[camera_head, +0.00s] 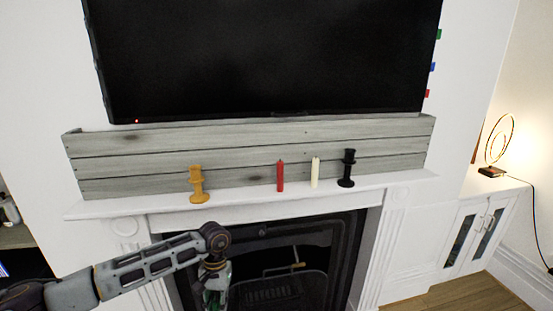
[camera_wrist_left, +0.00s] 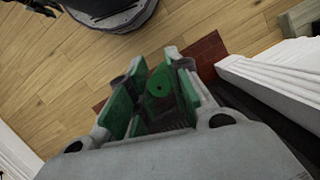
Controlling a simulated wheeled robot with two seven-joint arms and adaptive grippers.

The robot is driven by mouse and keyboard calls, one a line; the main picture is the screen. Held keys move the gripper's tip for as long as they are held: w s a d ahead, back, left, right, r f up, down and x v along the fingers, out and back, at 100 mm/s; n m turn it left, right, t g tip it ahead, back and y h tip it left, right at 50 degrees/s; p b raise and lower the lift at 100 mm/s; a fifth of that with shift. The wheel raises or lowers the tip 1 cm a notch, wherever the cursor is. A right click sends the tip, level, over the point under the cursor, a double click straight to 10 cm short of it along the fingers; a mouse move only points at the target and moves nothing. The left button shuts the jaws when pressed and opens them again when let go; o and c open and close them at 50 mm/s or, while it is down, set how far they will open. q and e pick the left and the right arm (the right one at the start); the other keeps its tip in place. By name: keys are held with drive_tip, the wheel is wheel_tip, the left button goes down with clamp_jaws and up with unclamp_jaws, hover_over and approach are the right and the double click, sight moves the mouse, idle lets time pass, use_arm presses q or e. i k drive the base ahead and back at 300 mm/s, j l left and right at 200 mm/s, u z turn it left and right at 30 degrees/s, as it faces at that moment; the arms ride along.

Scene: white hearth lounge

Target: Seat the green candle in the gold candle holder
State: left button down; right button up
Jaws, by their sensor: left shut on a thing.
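The gold candle holder (camera_head: 196,186) stands upright on the left part of the white mantel shelf, and no candle shows in it. My left gripper (camera_head: 215,288) is below the shelf, in front of the fireplace, lower than the holder and slightly right of it. In the left wrist view, my left gripper (camera_wrist_left: 152,92) is shut on the green candle (camera_wrist_left: 160,84), seen end-on between the green finger pads. Most of the candle's length is hidden in that view. My right gripper is not in view.
On the mantel shelf (camera_head: 245,198), a red candle (camera_head: 280,176), a white candle (camera_head: 315,172) and a black candle holder (camera_head: 347,169) stand right of the gold holder. A grey wood panel (camera_head: 250,147) backs the shelf, with a television (camera_head: 265,55) above. The shelf between gold holder and red candle is clear.

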sight(199, 197)
drive_tip(key=i+l+u, duration=0.25)
drive_tip(key=u, duration=0.2)
drive_tip(key=i+l+u, duration=0.25)
drive_tip(key=u, duration=0.15)
drive_tip(key=i+l+u, duration=0.15)
drive_tip(key=l+u, duration=0.75)
drive_tip(key=i+l, duration=0.05)
